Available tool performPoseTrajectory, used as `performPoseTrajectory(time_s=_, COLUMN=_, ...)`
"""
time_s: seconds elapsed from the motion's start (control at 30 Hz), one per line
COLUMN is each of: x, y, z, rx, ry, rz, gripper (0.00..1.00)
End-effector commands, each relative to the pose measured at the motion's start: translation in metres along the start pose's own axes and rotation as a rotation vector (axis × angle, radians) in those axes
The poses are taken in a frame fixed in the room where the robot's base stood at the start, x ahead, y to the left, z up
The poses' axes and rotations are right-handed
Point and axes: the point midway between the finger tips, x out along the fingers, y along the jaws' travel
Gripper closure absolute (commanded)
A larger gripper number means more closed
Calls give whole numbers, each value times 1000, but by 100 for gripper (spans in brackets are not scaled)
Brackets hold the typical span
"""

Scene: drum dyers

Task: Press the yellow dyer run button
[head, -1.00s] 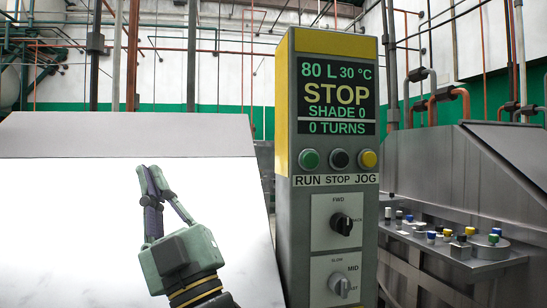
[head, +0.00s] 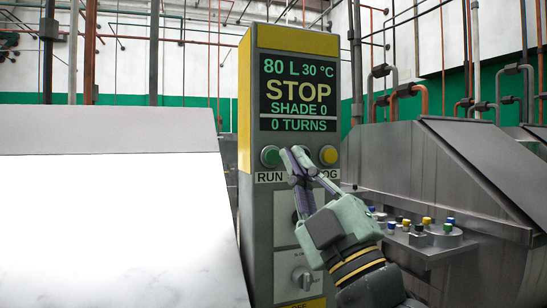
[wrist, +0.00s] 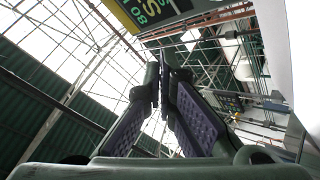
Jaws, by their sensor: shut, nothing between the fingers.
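The yellow-trimmed dyer control panel (head: 243,110) stands upright at the centre of the head view. Its green button (head: 270,156), labelled RUN, sits at the left of a row of three. My gripper (head: 291,151) is shut and empty, its fingertips just right of the green button in the picture. I cannot tell whether they touch the panel. The fingers hide the middle button and the STOP label. The yellow JOG button (head: 328,155) shows at the right. The display (head: 299,92) reads STOP and 0 TURNS. In the wrist view the closed fingers (wrist: 165,58) point up toward the display's edge.
Below the buttons are rotary knobs, the upper one mostly hidden by my gripper. A large white sloped surface (head: 100,220) fills the left. A grey metal machine (head: 440,170) stands at the right, with a shelf of small coloured pots (head: 430,235) in front.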

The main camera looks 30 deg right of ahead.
Motion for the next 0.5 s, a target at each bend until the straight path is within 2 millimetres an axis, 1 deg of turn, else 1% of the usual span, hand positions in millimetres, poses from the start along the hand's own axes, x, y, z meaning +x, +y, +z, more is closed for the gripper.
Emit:
performPoseTrajectory(time_s=0.17, x=2, y=-2, z=1, rx=2, ry=0, rz=-1, gripper=100)
performPoseTrajectory(time_s=0.27, x=8, y=-5, z=5, rx=5, ry=0, rz=-1, gripper=100)
performPoseTrajectory(time_s=0.5, x=32, y=-22, z=21, rx=6, ry=-1, rz=-2, gripper=100)
